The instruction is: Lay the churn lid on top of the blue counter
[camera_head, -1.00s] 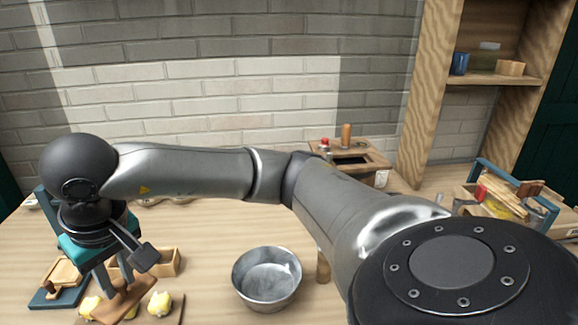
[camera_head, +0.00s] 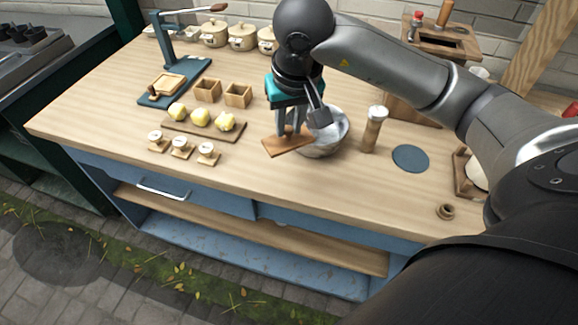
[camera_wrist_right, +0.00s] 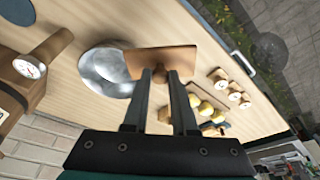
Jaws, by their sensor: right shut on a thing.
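The churn lid is a flat, square wooden board (camera_head: 280,147) with a small knob. My right gripper (camera_head: 291,131) is shut on this knob and holds the lid roughly level, board side down. In the right wrist view, the lid (camera_wrist_right: 165,58) sits at the fingertips, and the knob shows between the fingers (camera_wrist_right: 176,76). In the head view the lid overlaps the left front of a metal bowl; its exact height above the top is hard to tell. The blue counter (camera_head: 330,195) has a pale wooden top and a blue body. My left gripper is not in view.
The metal bowl (camera_head: 325,146) stands right behind the lid. Lemons on a board (camera_head: 211,129) and small dials (camera_head: 181,148) lie to its left. A wooden shaker (camera_head: 372,130) and blue disc (camera_head: 410,158) are to the right.

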